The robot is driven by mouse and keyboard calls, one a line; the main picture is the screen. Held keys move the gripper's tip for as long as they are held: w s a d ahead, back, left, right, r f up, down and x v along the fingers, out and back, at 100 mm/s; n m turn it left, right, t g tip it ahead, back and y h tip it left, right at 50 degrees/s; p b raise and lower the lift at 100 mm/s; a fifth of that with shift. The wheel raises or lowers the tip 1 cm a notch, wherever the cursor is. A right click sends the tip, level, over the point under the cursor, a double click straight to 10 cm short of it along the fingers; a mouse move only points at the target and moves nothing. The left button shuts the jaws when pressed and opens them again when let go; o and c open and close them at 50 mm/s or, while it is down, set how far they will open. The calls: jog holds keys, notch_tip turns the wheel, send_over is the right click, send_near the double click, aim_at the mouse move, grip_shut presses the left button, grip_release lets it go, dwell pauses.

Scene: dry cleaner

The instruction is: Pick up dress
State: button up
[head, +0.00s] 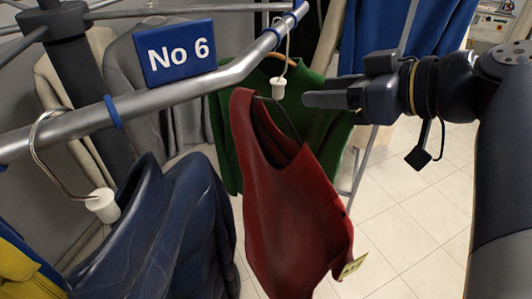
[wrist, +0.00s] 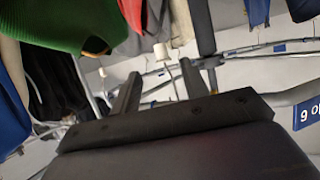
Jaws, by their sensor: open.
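The dress, a red sleeveless garment (head: 285,205), hangs from a hanger on the metal rail in the head view. A small yellowish tag shows at its lower right edge. Its hanger has a white block (head: 278,88) at the foot of the hook. My gripper (head: 306,100) is just right of this block, pointing left, apart from the dress. In the wrist view my gripper (wrist: 160,72) is open and empty between its two fingers. A white block (wrist: 161,52) shows beyond and between the fingertips. A bit of red cloth (wrist: 132,12) shows at the top.
The metal rail (head: 180,94) carries a blue "No 6" sign (head: 175,54). A dark blue jacket (head: 160,235) hangs left of the dress, a green garment (head: 226,130) behind it. Blue cloth (head: 430,35) hangs at the back right. The tiled floor at right is clear.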

aim_at(282, 89)
jog(key=shift+p+x, duration=0.7)
jog(key=shift+x, duration=1.95)
jog(key=shift+w+a+p, duration=0.35)
jog(key=shift+a+p, duration=0.15)
jog(key=p+x, duration=0.1)
jog(key=x, duration=0.2)
jog(key=shift+r+p, duration=0.15)
jog(key=shift+p, duration=0.15)
jog(key=shift+w+a+f, duration=0.3)
jog(key=shift+w+a, duration=0.05)
jog(key=shift+w, duration=0.05)
grip_shut()
jog(key=shift+r, duration=0.1)
